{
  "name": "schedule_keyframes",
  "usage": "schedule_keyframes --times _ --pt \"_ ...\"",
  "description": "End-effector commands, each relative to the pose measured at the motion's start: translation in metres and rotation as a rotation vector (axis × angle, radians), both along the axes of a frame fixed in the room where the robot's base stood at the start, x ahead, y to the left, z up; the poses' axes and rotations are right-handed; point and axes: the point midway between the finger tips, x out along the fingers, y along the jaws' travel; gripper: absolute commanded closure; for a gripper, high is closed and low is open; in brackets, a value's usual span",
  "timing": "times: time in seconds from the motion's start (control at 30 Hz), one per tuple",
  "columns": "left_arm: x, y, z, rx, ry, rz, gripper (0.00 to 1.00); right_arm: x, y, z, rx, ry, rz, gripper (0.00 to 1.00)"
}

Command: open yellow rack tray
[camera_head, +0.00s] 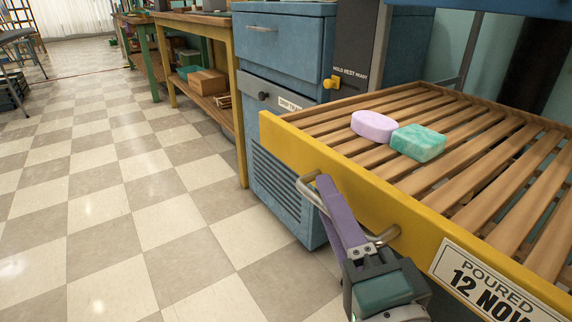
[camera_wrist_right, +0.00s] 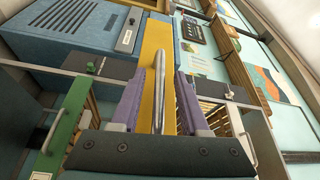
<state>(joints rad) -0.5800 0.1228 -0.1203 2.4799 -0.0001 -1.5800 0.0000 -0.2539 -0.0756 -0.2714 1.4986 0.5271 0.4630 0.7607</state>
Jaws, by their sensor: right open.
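The yellow rack tray (camera_head: 300,148) has a yellow front board and a wooden slatted bed, which shows widely behind the board. A lilac soap bar (camera_head: 373,125) and a green marbled soap bar (camera_head: 418,142) lie on the slats. A metal bar handle (camera_head: 384,237) is fixed to the front board. My right gripper (camera_head: 322,186) is at this handle, its purple fingers partly hiding it. In the wrist view, the handle (camera_wrist_right: 171,88) runs between the two spread fingers (camera_wrist_right: 160,100), with a gap visible on its left. My left gripper is not in view.
A blue cabinet (camera_head: 283,85) with drawers stands directly behind the tray's left end. A wooden bench (camera_head: 197,20) with boxes on its lower shelf stands farther back. A label reading "POURED" (camera_head: 490,290) is on the tray front. The checkered floor (camera_head: 130,210) at left is clear.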

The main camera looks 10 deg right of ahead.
Motion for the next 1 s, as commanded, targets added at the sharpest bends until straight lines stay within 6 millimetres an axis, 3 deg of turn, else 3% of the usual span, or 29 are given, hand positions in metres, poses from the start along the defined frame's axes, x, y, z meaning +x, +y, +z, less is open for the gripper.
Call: schedule_keyframes --times 0.17,0.6,1.0 --pt "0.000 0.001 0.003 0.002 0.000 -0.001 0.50 -0.011 -0.001 -0.001 -0.002 0.003 0.000 0.55" --pt "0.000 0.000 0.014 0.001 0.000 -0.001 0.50 -0.090 0.000 -0.007 -0.001 0.002 0.002 0.55" --pt "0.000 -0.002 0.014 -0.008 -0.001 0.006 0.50 -0.099 -0.001 -0.007 0.000 0.000 0.000 0.55"
